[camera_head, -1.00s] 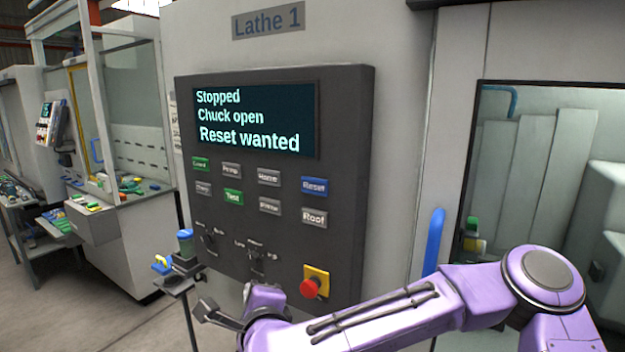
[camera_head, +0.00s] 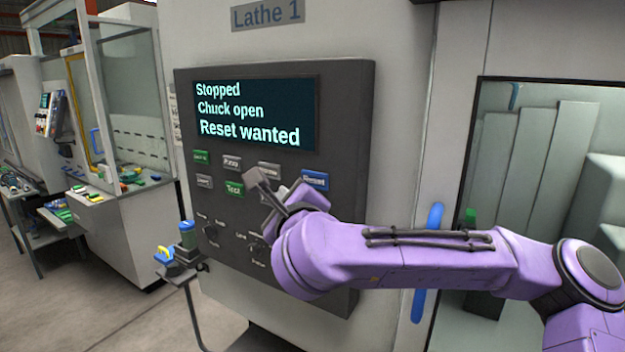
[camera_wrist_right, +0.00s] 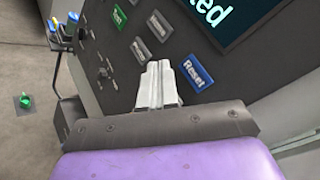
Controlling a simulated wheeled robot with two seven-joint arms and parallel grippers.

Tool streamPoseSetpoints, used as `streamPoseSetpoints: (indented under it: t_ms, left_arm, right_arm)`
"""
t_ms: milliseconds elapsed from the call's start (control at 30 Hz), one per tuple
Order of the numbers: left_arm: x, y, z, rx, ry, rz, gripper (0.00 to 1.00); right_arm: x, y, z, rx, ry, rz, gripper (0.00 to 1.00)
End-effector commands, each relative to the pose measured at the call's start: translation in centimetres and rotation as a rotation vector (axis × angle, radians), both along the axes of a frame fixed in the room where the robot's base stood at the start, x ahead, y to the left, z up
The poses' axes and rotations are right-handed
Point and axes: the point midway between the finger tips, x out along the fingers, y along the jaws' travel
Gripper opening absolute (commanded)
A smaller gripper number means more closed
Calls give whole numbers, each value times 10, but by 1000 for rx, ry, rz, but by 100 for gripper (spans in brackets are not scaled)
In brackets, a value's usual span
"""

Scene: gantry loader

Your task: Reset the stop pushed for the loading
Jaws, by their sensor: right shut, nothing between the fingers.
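The dark control panel (camera_head: 350,110) of Lathe 1 has a screen (camera_head: 255,115) reading "Stopped", "Chuck open", "Reset wanted". My right gripper (camera_head: 262,182) is shut and empty, raised in front of the panel's button rows. The blue Reset button (camera_head: 315,181) is just right of the gripper in the head view. In the wrist view the Reset button (camera_wrist_right: 194,74) lies right of the shut fingertips (camera_wrist_right: 159,66); I cannot tell whether they touch the panel. The red stop knob on its yellow plate is hidden behind my right arm. My left gripper is out of view.
Green Test button (camera_head: 234,189) and grey buttons sit left of my gripper, with rotary switches (camera_head: 210,232) below. A small stand (camera_head: 180,262) with coloured items is left of the panel. A blue door handle (camera_head: 434,217) stands right, partly behind my arm.

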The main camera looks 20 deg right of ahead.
Motion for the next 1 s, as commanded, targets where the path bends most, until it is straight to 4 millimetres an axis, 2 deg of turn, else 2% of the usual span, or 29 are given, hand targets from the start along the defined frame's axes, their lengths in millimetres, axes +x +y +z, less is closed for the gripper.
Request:
streamPoseSetpoints:
  t_ms: [200,400,600,1000]
  left_arm:
    - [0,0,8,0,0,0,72]
    - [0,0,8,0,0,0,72]
    - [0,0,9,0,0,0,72]
    - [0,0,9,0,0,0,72]
  right_arm:
    - [21,-27,1,1,4,-3,0]
    - [35,-44,1,-1,0,-1,0]
    - [40,-51,0,-1,-1,1,0]
    - [40,-50,0,-2,0,2,0]
